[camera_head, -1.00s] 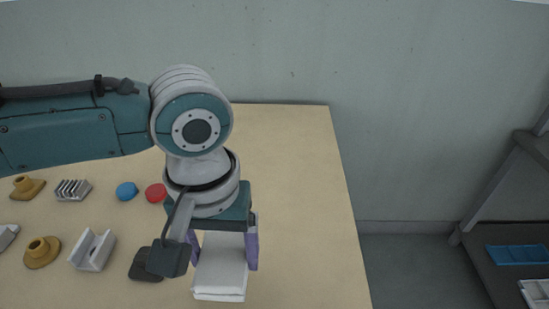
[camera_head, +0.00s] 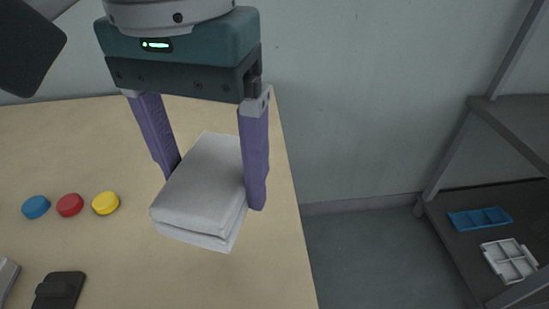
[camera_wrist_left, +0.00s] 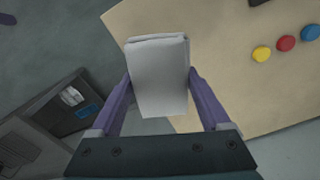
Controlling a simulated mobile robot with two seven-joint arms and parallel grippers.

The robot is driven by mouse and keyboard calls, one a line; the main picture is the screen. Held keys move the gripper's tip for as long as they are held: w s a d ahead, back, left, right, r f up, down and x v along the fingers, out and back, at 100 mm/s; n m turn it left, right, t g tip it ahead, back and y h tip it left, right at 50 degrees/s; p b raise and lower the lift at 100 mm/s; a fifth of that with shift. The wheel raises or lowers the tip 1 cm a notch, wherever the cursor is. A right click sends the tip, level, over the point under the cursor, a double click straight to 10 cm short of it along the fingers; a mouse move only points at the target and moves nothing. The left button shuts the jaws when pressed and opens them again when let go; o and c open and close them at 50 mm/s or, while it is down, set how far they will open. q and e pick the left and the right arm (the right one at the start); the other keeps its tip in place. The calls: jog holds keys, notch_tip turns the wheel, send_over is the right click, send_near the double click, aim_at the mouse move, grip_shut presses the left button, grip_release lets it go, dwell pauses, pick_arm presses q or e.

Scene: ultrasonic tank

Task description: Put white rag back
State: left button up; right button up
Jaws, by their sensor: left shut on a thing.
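The white rag (camera_head: 205,190) is a folded, layered pad. My left gripper (camera_head: 215,190) is shut on it, with one purple finger on each side, and holds it above the table near its right edge. The rag is tilted a little in the head view. The left wrist view also shows the rag (camera_wrist_left: 160,80) between the two fingers. There the table edge and the floor lie beneath and beside it. My right gripper is in neither view.
The tan table (camera_head: 115,150) holds blue (camera_head: 35,207), red (camera_head: 69,205) and yellow (camera_head: 105,203) caps and a dark block (camera_head: 59,290). At right, a dark shelf (camera_head: 450,225) carries a blue tray (camera_head: 480,220) and a white divided tray (camera_head: 509,261). Open floor lies between table and shelf.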

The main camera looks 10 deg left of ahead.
pick_arm(q)
jog(key=b, duration=0.4)
send_over(237, 284)
notch_tip(237, 284, down, 15)
jog(key=shift+r, duration=0.2)
jog(key=shift+f+b, duration=0.8)
jog(key=shift+f, duration=1.6)
jog(key=shift+f, duration=0.1)
jog(key=o, duration=1.2)
jog(key=shift+c, duration=0.2)
notch_tip(237, 284, up, 12)
jog(key=p, duration=0.4)
jog(key=s+d+f+m+t+h, duration=0.1)
jog(key=s+d+f+m+h, duration=0.15)
jog(key=s+d, duration=0.2)
jog(key=s+a+n+t+y, duration=0.1)
jog(key=s+a, duration=0.3)
jog(key=a, duration=0.3)
jog(key=s+a+f+t+y, duration=0.1)
jog(key=s+a, duration=0.2)
jog(key=a, duration=0.4)
jog(key=shift+s+n+t, duration=0.3)
jog(key=shift+s+n, duration=0.05)
